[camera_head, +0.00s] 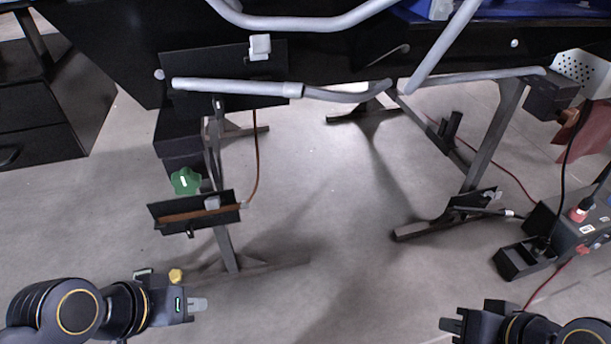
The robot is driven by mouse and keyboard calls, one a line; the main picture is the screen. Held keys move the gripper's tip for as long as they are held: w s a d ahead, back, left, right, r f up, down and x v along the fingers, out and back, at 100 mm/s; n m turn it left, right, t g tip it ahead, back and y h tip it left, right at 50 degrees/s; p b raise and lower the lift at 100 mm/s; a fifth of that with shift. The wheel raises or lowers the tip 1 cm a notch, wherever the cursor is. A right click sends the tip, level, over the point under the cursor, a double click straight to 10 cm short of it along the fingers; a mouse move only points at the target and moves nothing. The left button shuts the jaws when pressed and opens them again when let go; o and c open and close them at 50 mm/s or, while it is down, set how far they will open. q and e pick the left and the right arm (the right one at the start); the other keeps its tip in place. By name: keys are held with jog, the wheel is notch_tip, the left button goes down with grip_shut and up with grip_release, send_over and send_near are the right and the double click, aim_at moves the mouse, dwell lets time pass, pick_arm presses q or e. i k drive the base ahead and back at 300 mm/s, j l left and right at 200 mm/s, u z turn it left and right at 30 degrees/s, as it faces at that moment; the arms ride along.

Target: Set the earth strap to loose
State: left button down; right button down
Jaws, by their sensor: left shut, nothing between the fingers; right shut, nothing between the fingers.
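A thin brown cable (257,160), which looks like the earth strap, hangs from the dark plate under the conveyor. It runs down to a black tray-like bracket (165,228) on the left leg. A copper-coloured bar (185,215) lies in the bracket, with a small grey block (212,202) on it. I cannot tell whether the strap is fastened or loose. My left gripper (198,304) is shut and empty, below the bracket and apart from it. My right gripper (449,326) is shut and empty at the bottom right, far from the strap.
A green knob (185,181) sits just above the bracket. A yellow knob (176,276) is near my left gripper. Grey tube rails (235,88) cross above. A second leg bracket (470,201) and a dark box with cables (565,225) stand at right. Floor between the legs is clear.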

aim_at(241, 205)
jog(key=i+l, duration=0.15)
jog(key=l, duration=0.2)
jog(key=i+l+u, duration=0.1)
jog(key=l, duration=0.25)
jog(key=i+l, duration=0.1)
jog(key=l, duration=0.25)
jog(key=i+l+u, duration=0.1)
jog(key=l, duration=0.25)
